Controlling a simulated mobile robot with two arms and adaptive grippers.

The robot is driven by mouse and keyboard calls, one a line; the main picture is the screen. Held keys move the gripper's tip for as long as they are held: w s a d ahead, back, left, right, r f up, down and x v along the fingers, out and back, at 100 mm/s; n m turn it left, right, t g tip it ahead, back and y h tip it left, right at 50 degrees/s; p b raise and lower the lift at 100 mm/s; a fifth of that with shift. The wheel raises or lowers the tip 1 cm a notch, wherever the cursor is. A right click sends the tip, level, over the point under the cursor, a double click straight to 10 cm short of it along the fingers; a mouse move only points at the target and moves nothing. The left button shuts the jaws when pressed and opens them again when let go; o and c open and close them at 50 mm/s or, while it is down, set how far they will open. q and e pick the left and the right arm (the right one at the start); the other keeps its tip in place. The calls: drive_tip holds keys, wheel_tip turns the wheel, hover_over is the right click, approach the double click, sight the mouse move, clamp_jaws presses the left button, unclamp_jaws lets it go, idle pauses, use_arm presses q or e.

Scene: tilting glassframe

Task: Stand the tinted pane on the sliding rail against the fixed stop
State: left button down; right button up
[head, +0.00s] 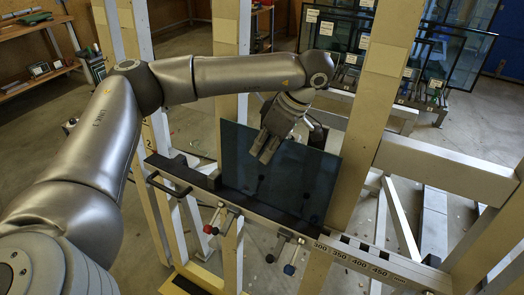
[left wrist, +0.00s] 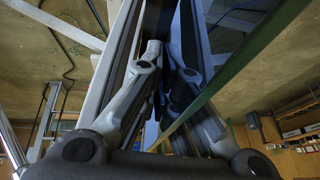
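The dark tinted pane (head: 290,187) stands upright, slightly tilted in the picture, in front of the timber uprights, its lower edge along the dark rail (head: 262,207). My right gripper is out of view.
A numbered scale (head: 360,262) lies to the right. A timber upright (head: 372,110) and a cross beam (head: 445,165) flank the pane. Racked glass panes (head: 455,55) stand behind.

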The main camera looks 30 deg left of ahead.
use_arm(q)
drive_tip(key=shift+s+a+f+b, duration=0.1)
drive_tip(key=shift+s+f+b, duration=0.1)
drive_tip(key=shift+f, duration=0.5)
drive_tip(key=shift+s+a+f+b, duration=0.1)
drive_tip(key=shift+f+b, duration=0.05)
drive_tip(key=shift+f, duration=0.5)
drive_tip(key=c, duration=1.6)
unclamp_jaws()
drive_tip(key=shift+o, duration=0.2)
drive_tip(key=shift+d+r, duration=0.1)
wheel_tip(320, 180, up, 7)
drive_tip(key=w+p, duration=0.1)
drive_tip(key=p, duration=0.3)
drive_tip(key=shift+w+a+p, duration=0.2)
drive_tip(key=shift+w+p, duration=0.05)
drive_tip(key=shift+p, duration=0.15)
drive_tip(key=shift+w+a+r+p, duration=0.1)
drive_tip(key=shift+w+r+p, duration=0.2)
drive_tip(key=shift+r+p, duration=0.25)
drive_tip(key=shift+w+a+r+p, duration=0.1)
drive_tip(key=shift+w+r+p, duration=0.15)
drive_tip(key=shift+r+p, duration=0.3)
drive_tip(key=shift+c, duration=0.3)
drive_tip(key=shift+o, duration=0.3)
drive_tip(key=shift+r+p, duration=0.5)
drive_tip(key=shift+p, duration=0.15)
drive_tip(key=shift+w+d, duration=0.1)
drive_tip(key=shift+d, duration=0.05)
